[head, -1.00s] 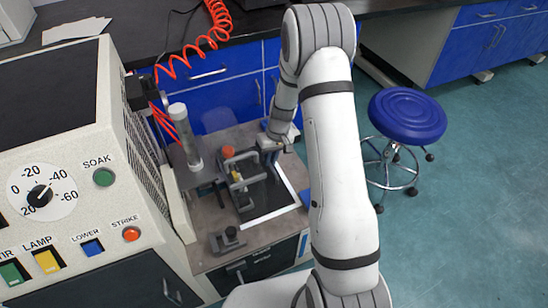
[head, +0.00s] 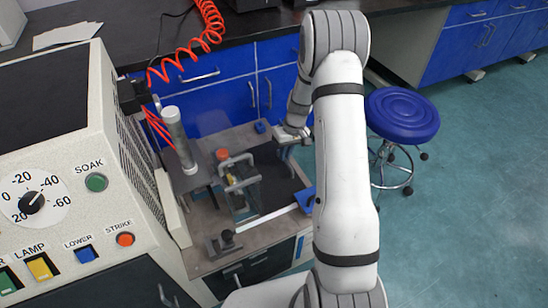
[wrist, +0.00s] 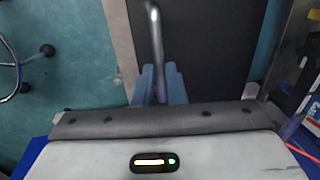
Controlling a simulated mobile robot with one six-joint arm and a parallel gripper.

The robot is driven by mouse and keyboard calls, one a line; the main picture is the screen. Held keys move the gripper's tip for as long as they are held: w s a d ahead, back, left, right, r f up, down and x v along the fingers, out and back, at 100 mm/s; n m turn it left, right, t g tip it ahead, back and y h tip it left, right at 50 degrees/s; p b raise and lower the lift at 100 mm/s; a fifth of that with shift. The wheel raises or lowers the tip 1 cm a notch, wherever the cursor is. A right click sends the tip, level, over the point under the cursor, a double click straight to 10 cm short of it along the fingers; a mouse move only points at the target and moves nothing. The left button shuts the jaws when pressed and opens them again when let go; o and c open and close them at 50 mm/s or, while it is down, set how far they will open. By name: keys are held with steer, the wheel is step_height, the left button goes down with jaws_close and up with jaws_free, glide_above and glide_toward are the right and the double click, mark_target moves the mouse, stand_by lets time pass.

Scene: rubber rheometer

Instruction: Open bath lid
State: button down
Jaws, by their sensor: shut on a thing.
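My gripper (head: 288,148) is over the right part of the low bench beside the machine. In the wrist view its two blue-grey fingers (wrist: 160,86) are shut on a slim metal handle bar (wrist: 156,45). A flat dark panel (wrist: 212,45), which looks like the bath lid, lies beneath the bar. In the head view this dark panel (head: 278,185) lies right of a grey specimen frame, with a pale strip (head: 265,219) along its front. The handle is hard to make out in the head view, and how far the panel uncovers the bath cannot be told.
The grey frame (head: 239,178) and an orange-red cap (head: 222,154) stand left of the panel. The control console (head: 70,175) fills the left. A blue stool (head: 405,115) stands on open floor at right.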

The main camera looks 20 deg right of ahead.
steer(key=w+d, duration=0.1)
steer(key=d, duration=0.8)
steer(key=shift+w, duration=0.35)
steer(key=c, duration=1.5)
jaws_free()
steer(key=shift+r, duration=0.1)
step_height(320, 180, up, 8)
steer(key=d+p, duration=0.1)
steer(key=p, duration=0.1)
steer(key=shift+w+d+f, duration=0.2)
steer(key=shift+f, duration=0.05)
